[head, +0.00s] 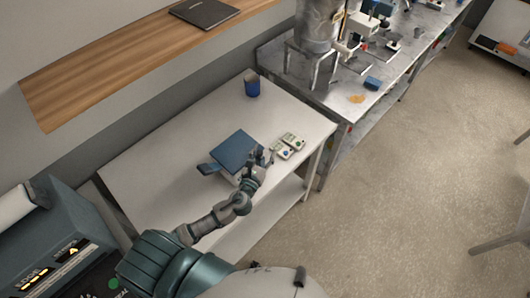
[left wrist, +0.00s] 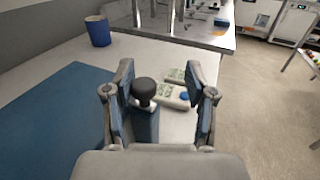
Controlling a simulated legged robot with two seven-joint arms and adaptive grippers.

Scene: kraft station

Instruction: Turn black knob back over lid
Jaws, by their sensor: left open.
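A box with a flat blue lid (head: 234,148) sits on the white table in the head view. The lid also fills the left of the left wrist view (left wrist: 55,115). A black knob (left wrist: 144,91) stands on a blue post at the lid's right side. My left gripper (head: 259,157) is at the box's right edge. In the left wrist view its open fingers (left wrist: 160,84) stand on either side of the knob, which is closer to the left finger. I cannot tell whether they touch. My right gripper is not in view.
Two pale devices with buttons (head: 288,146) lie right of the box, just beyond my gripper. A blue cup (head: 252,84) stands at the table's back. The white table (head: 180,145) is clear to the left and behind. A metal bench (head: 345,98) adjoins on the right.

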